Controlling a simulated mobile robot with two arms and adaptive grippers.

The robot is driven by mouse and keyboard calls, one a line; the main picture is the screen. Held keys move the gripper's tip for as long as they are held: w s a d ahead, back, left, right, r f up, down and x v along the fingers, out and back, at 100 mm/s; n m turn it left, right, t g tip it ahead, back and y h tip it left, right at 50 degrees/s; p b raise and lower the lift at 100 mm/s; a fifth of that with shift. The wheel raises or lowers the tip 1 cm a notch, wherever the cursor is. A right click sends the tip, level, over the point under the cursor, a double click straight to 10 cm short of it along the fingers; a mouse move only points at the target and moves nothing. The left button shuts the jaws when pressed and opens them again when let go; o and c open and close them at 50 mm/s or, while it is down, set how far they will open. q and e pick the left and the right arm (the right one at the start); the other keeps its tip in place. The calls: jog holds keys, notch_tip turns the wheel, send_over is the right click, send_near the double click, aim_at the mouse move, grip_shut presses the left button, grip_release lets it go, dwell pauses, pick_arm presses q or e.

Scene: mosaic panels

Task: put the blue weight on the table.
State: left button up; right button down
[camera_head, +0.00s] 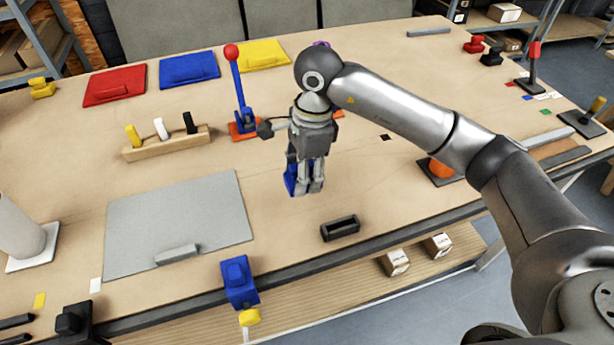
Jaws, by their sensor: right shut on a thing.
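My right gripper (310,187) points down over the middle of the wooden table (370,170). It is shut on the blue weight (290,180), which shows as a blue piece at the left side of the fingers. The fingers hide most of the weight. I cannot tell from this view whether its underside touches the tabletop. My left gripper is not in view.
A black open holder (340,229) lies right of and nearer than the gripper. A grey panel (180,220) lies to the left. A blue lever with a red knob (232,52) stands close behind. A blue clamp-like block (238,282) sits at the front edge.

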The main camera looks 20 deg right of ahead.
aim_at(308, 195)
jog(key=shift+w+d+f, duration=0.5)
jog(key=shift+d+f, duration=0.05)
jog(key=shift+f, duration=0.2)
notch_tip(308, 195, down, 3)
jog(key=shift+w+d+r+p, duration=0.1)
jog(key=shift+w+d+p, duration=0.05)
jog(key=shift+p, duration=1.05)
jog(key=shift+f, duration=0.45)
jog(key=shift+f, duration=0.2)
jog(key=c, duration=0.8)
grip_release()
jog(key=shift+o, duration=0.2)
